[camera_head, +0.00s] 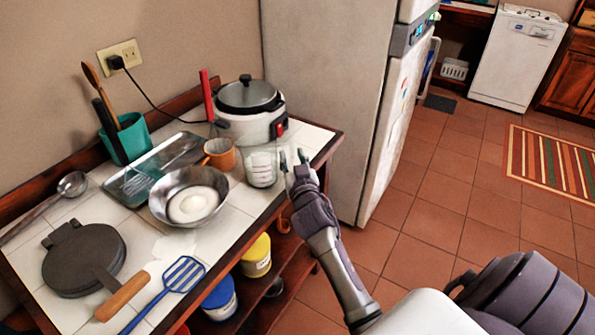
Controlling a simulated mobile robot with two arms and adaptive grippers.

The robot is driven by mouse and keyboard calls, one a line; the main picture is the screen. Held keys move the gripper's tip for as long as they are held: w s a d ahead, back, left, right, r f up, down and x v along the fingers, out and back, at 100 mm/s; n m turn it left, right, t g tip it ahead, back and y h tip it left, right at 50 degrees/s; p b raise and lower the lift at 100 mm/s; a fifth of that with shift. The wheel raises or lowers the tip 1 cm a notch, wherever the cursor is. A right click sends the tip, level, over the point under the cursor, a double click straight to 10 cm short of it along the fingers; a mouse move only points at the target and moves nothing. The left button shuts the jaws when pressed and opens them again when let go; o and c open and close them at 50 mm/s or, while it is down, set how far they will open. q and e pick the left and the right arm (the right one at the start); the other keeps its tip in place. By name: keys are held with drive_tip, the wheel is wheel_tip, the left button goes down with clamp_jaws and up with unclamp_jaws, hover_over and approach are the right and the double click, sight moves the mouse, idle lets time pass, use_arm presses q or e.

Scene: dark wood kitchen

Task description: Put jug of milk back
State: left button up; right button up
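The jug of milk (261,172) is a clear measuring jug with white contents and markings. It stands upright on the white tiled counter, near its right end and in front of the rice cooker. My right gripper (293,157) is just to the right of the jug, at the counter's edge. Its two fingertips are apart, and I see nothing clearly held between them. Whether a finger touches the jug or its handle I cannot tell. My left gripper is out of view.
A metal bowl (189,196) with white contents and an orange mug (219,154) stand left of the jug. The rice cooker (249,112) is behind it. The fridge (325,95) stands right of the counter. The tiled floor (430,225) beyond my arm is clear.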

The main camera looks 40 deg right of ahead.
drive_tip(key=b+v, duration=0.1)
drive_tip(key=v, duration=1)
